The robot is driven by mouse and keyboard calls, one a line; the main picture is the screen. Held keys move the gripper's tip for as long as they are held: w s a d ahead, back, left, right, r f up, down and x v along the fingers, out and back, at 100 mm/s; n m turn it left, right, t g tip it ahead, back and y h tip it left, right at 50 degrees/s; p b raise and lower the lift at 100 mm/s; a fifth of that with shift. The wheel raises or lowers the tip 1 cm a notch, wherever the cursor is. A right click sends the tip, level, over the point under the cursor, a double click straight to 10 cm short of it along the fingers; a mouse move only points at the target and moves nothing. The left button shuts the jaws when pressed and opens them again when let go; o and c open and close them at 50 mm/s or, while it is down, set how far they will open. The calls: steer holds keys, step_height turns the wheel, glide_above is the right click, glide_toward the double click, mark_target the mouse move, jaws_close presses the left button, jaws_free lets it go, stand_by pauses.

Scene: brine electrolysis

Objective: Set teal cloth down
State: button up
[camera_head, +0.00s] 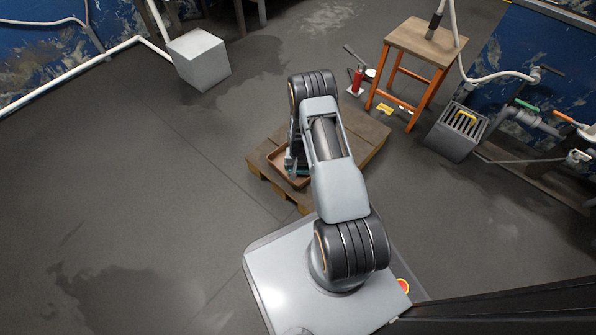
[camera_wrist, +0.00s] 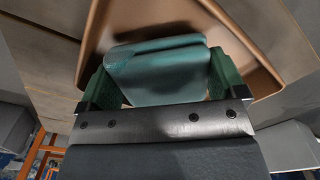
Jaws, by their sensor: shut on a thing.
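The teal cloth (camera_wrist: 158,72) is a folded, soft-edged bundle in the wrist view. My gripper (camera_wrist: 160,85) is shut on it, with one green finger at each side. In the wrist view the cloth is in front of a brown tray (camera_wrist: 262,75) with a raised rim. I cannot tell whether the cloth touches the tray floor. In the head view the brown tray (camera_head: 278,166) lies on a low wooden pallet (camera_head: 368,130). There my arm hides most of the gripper and the cloth; only a bit of teal shows at the tray.
An orange-legged stool (camera_head: 422,40) stands behind the pallet, with a red bottle-like item (camera_head: 357,80) on the floor beside it. A grey slotted box (camera_head: 457,130) is at the right. A pale cube (camera_head: 198,60) stands at the back left. The left floor is clear.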

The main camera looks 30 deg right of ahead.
steer(key=shift+s+f+b, duration=0.1)
steer(key=shift+f+b, duration=0.2)
steer(key=shift+f, duration=0.95)
steer(key=o, duration=0.6)
steer(key=shift+f, duration=0.15)
step_height(320, 180, up, 12)
steer(key=p, duration=0.5)
steer(key=shift+f, duration=0.25)
steer(key=s+a+r+n+t, duration=0.1)
steer(key=a+r, duration=0.2)
steer(key=r, duration=0.9)
steer(key=s+a+r+n, duration=0.2)
steer(key=a+r, duration=0.1)
steer(key=r, duration=1)
steer(key=s+a+r+n, duration=0.1)
steer(key=s+a+r, duration=0.1)
steer(key=s+r, duration=0.4)
steer(key=s+a+r+n+t, duration=0.1)
steer(key=s+a+r, duration=0.2)
steer(key=s+r, duration=0.3)
steer(key=shift+s+n+t, duration=0.3)
steer(key=shift+s, duration=0.8)
